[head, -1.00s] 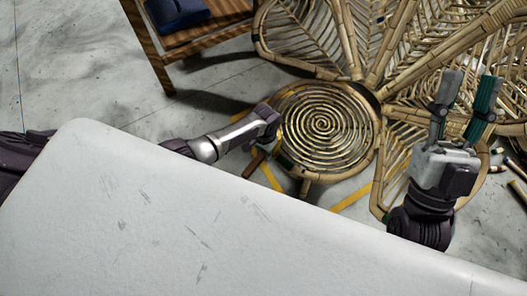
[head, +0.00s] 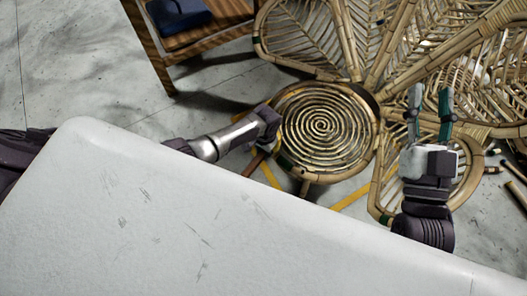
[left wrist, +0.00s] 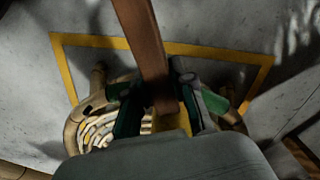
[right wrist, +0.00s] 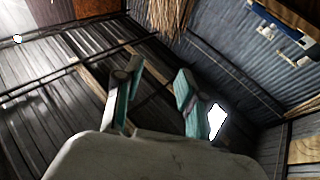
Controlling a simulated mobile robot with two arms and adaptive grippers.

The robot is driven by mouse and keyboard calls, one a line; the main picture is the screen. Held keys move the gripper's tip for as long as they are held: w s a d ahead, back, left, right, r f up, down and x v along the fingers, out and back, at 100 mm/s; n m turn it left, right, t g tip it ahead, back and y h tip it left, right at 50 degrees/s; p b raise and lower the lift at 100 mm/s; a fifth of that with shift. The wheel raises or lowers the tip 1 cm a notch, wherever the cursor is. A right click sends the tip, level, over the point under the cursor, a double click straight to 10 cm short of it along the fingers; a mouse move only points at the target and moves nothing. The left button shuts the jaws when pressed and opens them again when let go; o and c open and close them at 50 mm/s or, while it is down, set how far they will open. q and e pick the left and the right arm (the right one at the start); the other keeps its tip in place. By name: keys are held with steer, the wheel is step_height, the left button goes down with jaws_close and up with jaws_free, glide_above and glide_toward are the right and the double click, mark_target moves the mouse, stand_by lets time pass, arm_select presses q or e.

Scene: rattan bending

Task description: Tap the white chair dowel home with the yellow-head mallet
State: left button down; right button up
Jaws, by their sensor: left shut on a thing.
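My left gripper (head: 272,130) is at the left edge of the round spiral seat of the rattan chair (head: 322,125). In the left wrist view its fingers are shut on a brown wooden handle (left wrist: 143,40), seemingly the mallet's. A yellow patch (left wrist: 178,122) shows low between the fingers; I cannot tell if it is the mallet head. The handle also shows below the gripper in the head view (head: 255,162). My right gripper (head: 430,108) is open and empty, fingers up, in front of the chair's right part. I cannot make out the white dowel.
A pale, scuffed surface (head: 150,215) fills the lower foreground. A wooden table (head: 205,42) with a dark blue item (head: 180,16) stands at the upper left. Yellow lines (left wrist: 205,50) mark the floor around the seat. Loose pieces (head: 515,195) lie at the far right.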

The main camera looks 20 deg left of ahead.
arm_select(q)
steer(key=shift+w+r+p, duration=0.1)
steer(key=shift+r+p, duration=0.75)
steer(key=shift+r, duration=0.05)
arm_select(e)
step_height(320, 180, down, 8)
steer(key=d+g+h, duration=0.1)
steer(key=g+h, duration=0.1)
steer(key=g, duration=0.2)
steer(key=shift+w+r+g, duration=0.15)
steer(key=shift+w+g, duration=0.1)
steer(key=shift+g, duration=0.15)
